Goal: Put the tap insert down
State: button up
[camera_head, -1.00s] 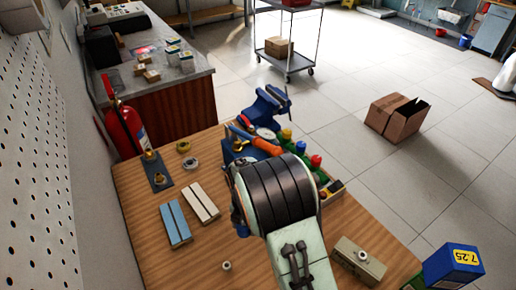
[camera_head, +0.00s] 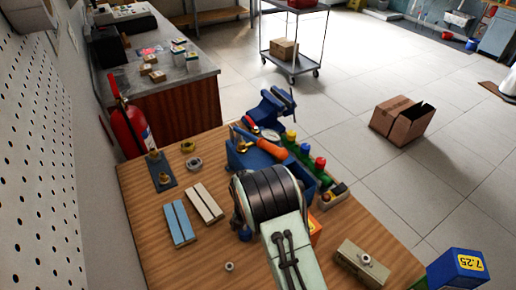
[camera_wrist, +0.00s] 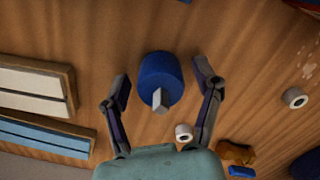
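The tap insert appears to be the blue cylinder (camera_wrist: 160,78) with a grey square stem, in the middle of the wrist view. It stands on the wooden bench between the fingers of my gripper (camera_wrist: 162,88). The fingers are spread, with a visible gap on each side of the cylinder. In the head view a small part of the blue cylinder (camera_head: 245,235) shows at the left of my arm. My arm hides the fingers there.
A blue block (camera_head: 178,224) and a white block (camera_head: 205,204) lie to the left. A blue tray (camera_head: 240,160) with tools stands behind my arm. A small ring (camera_head: 229,267) lies in front. A box with a ring (camera_head: 361,264) is at the right.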

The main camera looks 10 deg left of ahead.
notch_tip(320, 180, up, 12)
jog(key=shift+f, duration=0.2)
jog(key=shift+r, duration=0.4)
dwell(0.5)
